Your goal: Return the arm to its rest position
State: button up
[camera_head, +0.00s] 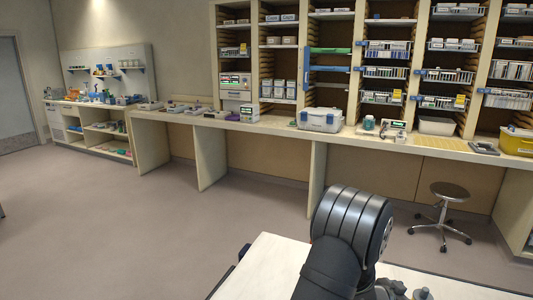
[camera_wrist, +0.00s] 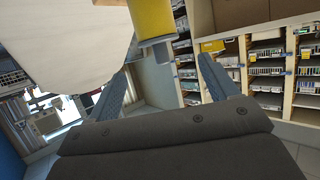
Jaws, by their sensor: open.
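My gripper (camera_wrist: 162,64) shows in the wrist view with its two grey fingers spread wide apart. Nothing is between the fingers. In the head view my dark arm rises over the pale table at the bottom, and the gripper itself cannot be made out there. The wrist view looks out at a steep tilt, with shelving at right and a pale surface at upper left.
A pale tabletop (camera_head: 262,262) lies under my arm. A yellow cylindrical thing (camera_wrist: 152,18) is beyond the fingertips, cut by the top edge. A stool (camera_head: 449,192) stands at right, before the long counter (camera_head: 255,125) and shelves. The floor at left is clear.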

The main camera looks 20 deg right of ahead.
aim_at(427, 295)
jog(key=x, duration=1.1)
jog(key=shift+f, duration=0.15)
jog(key=r, duration=0.5)
jog(key=shift+s+a, duration=0.15)
jog(key=shift+s, duration=0.15)
jog(key=s+a+r, duration=0.2)
jog(key=s+r, duration=0.5)
jog(key=s, duration=0.4)
jog(key=w+a+f+t, duration=0.1)
jog(key=a+f, duration=0.2)
jog(key=a, duration=0.4)
jog(key=w+a+f+n, duration=0.1)
jog(key=a+f, duration=0.2)
jog(key=a, duration=0.3)
jog(key=w+a+f+t, duration=0.1)
jog(key=a+f, duration=0.2)
jog(key=a, duration=0.4)
jog(key=w+f, duration=0.8)
jog(key=w, duration=0.3)
jog(key=shift+w+a, duration=0.3)
